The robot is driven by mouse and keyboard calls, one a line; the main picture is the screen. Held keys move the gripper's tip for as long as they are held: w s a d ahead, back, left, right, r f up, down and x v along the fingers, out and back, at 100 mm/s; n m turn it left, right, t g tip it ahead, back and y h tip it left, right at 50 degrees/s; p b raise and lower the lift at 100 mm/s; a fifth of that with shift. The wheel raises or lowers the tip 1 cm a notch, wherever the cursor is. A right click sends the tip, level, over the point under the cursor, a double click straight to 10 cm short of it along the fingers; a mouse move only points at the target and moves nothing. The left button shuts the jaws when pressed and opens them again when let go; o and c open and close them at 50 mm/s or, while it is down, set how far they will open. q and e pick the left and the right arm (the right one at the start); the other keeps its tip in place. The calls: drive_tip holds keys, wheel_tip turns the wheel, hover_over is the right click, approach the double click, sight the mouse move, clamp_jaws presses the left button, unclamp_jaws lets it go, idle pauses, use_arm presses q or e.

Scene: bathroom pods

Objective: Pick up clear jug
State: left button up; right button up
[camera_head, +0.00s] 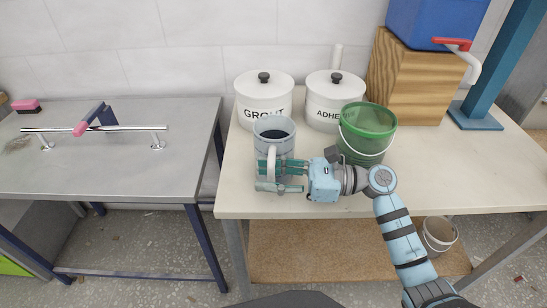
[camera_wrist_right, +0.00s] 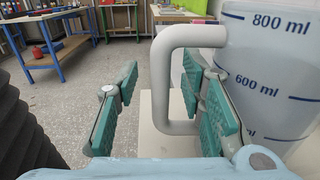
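The clear jug (camera_head: 286,149), a pale see-through cylinder with a white handle, stands upright on the cream worktop near its front edge. In the right wrist view the jug (camera_wrist_right: 270,65) shows blue volume marks on the right, and its handle (camera_wrist_right: 161,75) sticks out to the left. My right gripper (camera_head: 277,176) is in front of the jug at handle height. In the wrist view the gripper's green-padded fingers (camera_wrist_right: 160,110) are spread, with the handle's upright bar between them and a visible gap on the left. My left gripper is not in view.
White GROUT (camera_head: 263,96) and ADHESIVE (camera_head: 322,107) pots stand behind the jug. A green bucket (camera_head: 367,135) is close on the right, beside a wooden block (camera_head: 408,82) carrying a blue container (camera_head: 432,22). A metal table (camera_head: 110,165) stands left across a gap.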

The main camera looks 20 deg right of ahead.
drive_tip(key=shift+d, duration=0.1)
clamp_jaws()
drive_tip(key=shift+r, duration=0.1)
